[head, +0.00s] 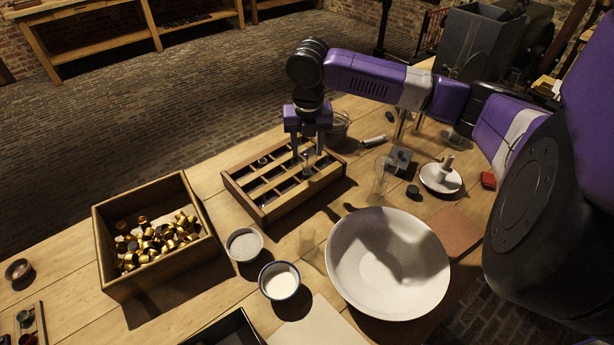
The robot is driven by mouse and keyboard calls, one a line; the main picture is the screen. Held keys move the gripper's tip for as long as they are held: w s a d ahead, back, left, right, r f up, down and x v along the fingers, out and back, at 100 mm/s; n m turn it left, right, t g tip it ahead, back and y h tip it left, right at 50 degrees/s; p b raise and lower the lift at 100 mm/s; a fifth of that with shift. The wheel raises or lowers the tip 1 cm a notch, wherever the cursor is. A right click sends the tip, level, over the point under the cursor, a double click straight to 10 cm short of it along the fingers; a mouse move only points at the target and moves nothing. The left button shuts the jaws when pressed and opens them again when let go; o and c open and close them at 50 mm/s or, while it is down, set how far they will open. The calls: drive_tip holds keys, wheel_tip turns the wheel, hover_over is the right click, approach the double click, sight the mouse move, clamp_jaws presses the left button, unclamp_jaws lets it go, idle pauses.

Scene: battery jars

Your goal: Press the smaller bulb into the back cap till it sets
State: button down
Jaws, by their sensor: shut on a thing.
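My gripper (307,154) points down over the right part of a wooden divided tray (262,214). It is shut on a small, pale, slender thing (306,168), which looks like a bulb; the fingers partly hide it. Its lower end is at or just above the tray's compartments, and I cannot tell whether it touches anything. A small round thing (262,161), possibly a cap, shows at the tray's back left. A dark round cap-like piece (413,191) lies on the table right of the tray. Which one is the back cap is unclear.
A wooden box (155,283) of black and gold caps stands left. Two small bowls (244,244) (280,281) and a large white basin (388,263) stand in front. A clear glass vessel (381,178), a dark block (399,160) and a white mortar (440,178) are at right.

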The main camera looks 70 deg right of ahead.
drive_tip(key=shift+a+f, duration=0.1)
drive_tip(key=shift+f, duration=0.05)
drive_tip(key=c, duration=0.6)
unclamp_jaws()
drive_tip(key=shift+r, duration=0.2)
drive_tip(key=r, duration=0.7)
drive_tip(key=shift+s+a+r, duration=0.2)
drive_tip(key=shift+a+r, duration=0.05)
drive_tip(key=shift+a, duration=0.1)
